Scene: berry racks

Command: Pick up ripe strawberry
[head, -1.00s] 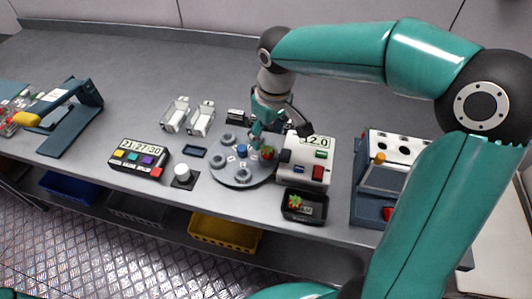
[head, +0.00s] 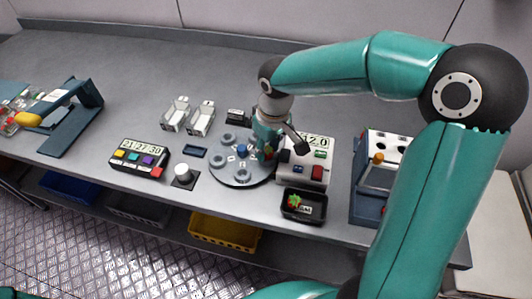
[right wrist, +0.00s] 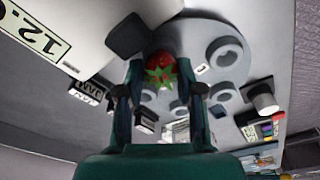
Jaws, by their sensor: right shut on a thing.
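A red ripe strawberry (right wrist: 163,68) with green leaves shows between the fingers of my right gripper (right wrist: 160,78) in the right wrist view, over the grey round turntable. In the head view, my right gripper (head: 268,145) is low at the right side of the turntable (head: 226,167), and only a bit of the strawberry (head: 268,152) shows by its fingers. The gripper is shut on the strawberry. I cannot tell whether the berry still touches its holder. My left gripper is out of view.
A white device (head: 297,175) with a number display stands just right of the turntable. A blue rack (head: 366,205) is further right. The back of the grey bench is clear.

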